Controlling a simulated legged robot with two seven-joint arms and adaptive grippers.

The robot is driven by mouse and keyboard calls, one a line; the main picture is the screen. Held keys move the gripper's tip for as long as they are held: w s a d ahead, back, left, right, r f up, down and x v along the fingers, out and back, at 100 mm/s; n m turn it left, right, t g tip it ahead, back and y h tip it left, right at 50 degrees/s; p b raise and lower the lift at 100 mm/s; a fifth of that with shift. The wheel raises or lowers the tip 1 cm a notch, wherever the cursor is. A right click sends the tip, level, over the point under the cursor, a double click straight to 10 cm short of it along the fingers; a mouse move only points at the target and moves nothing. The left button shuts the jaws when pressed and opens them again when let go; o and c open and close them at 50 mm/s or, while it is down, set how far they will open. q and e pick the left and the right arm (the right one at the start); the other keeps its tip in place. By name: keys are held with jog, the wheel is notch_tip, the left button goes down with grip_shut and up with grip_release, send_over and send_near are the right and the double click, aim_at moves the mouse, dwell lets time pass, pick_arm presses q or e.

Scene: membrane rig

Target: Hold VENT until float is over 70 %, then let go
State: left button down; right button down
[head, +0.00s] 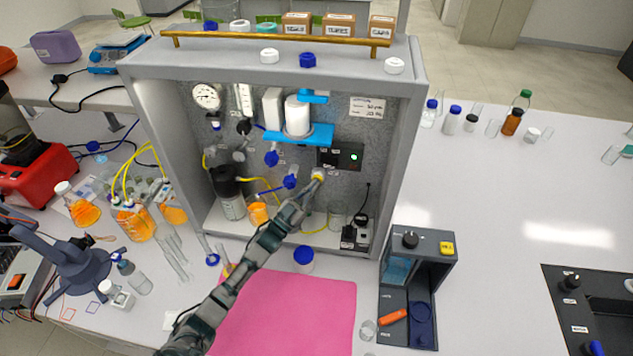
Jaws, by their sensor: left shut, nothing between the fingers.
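The membrane rig is a grey open-fronted cabinet (412,110) in the middle of the head view. My left gripper (317,178) is shut and empty, reaching into it from below. Its tip is at a small yellow part, likely the VENT button, on the back wall below the black panel (343,156). I cannot tell whether the tip presses it or only covers it. A green light shows on the panel. An upright narrow gauge tube (244,98), possibly the float gauge, is at the upper left; its reading is too small to tell. My right gripper is out of view.
Inside the cabinet are a round dial (207,97), a white filter cylinder (297,115) on a blue bracket and a dark vessel (228,190). A pink mat (285,315) lies in front. A dark blue-grey device (418,275) stands to the right. The white bench further right is mostly clear.

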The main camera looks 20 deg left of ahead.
pick_arm(q)
jog(key=shift+s, duration=0.15)
jog(key=shift+s+d+p, duration=0.25)
jog(key=shift+s+p, duration=0.3)
jog(key=shift+s, duration=0.25)
jog(key=s+p, duration=0.1)
jog(key=s, duration=0.1)
jog(key=s+d+p, duration=0.1)
jog(key=s+p, duration=0.1)
jog(key=shift+s+d, duration=0.1)
jog(key=shift+s, duration=0.3)
jog(key=shift+f, duration=0.1)
